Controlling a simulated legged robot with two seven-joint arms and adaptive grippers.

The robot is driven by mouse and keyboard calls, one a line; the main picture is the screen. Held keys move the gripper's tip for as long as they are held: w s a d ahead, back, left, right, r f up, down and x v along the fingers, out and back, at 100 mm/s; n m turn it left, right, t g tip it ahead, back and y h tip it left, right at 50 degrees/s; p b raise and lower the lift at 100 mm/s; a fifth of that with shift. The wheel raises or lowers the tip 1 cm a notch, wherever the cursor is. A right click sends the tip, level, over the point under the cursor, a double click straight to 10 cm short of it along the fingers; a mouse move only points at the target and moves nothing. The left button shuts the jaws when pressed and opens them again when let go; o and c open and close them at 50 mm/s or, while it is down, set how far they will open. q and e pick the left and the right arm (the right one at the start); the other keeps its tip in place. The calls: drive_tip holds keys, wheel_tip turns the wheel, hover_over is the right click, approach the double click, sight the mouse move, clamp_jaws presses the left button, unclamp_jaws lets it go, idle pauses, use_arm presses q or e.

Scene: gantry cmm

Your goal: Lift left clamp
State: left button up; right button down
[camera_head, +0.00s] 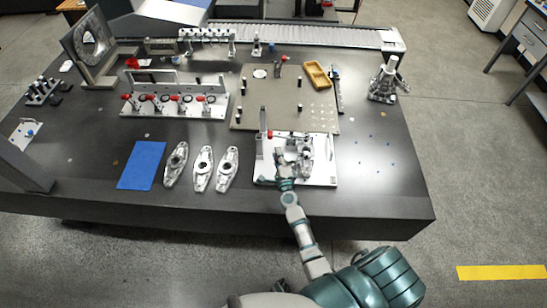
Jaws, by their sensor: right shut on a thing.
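A white fixture plate (325,180) lies at the front of the dark table, with a metal part (306,152) on it. The left clamp (268,140), with a red tip, stands at the plate's left side. My right gripper (281,160) reaches in from the front over the plate's left half. It is shut at the left clamp, beside the metal part. The fingers are small and partly blend with the clamp, so the exact contact is hard to see. My left gripper is not in view.
Three metal castings (203,169) and a blue mat (142,165) lie left of the plate. Behind it is a grey plate (262,95) with a yellow tray (316,74). A row of red-tipped clamps (172,98) stands back left. The table's right front is mostly clear.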

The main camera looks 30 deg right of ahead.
drive_tip(key=shift+s+d+r+m, duration=0.1)
drive_tip(key=shift+s+d+m, duration=0.15)
drive_tip(key=shift+d+m, duration=0.3)
drive_tip(key=shift+s+d+r+m, duration=0.1)
drive_tip(key=shift+s+d+m, duration=0.2)
drive_tip(key=shift+d, duration=0.35)
drive_tip(key=shift+d+f+p, duration=0.1)
drive_tip(key=shift+p, duration=0.25)
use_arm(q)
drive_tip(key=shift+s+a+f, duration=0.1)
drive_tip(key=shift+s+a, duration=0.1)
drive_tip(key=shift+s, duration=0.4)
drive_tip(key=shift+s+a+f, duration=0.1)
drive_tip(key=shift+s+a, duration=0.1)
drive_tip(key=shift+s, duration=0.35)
use_arm(e)
drive_tip(key=shift+d, duration=0.1)
drive_tip(key=c, duration=0.9)
unclamp_jaws()
drive_tip(key=shift+d, duration=0.1)
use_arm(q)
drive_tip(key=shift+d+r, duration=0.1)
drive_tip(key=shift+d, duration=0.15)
use_arm(e)
drive_tip(key=shift+d, duration=0.2)
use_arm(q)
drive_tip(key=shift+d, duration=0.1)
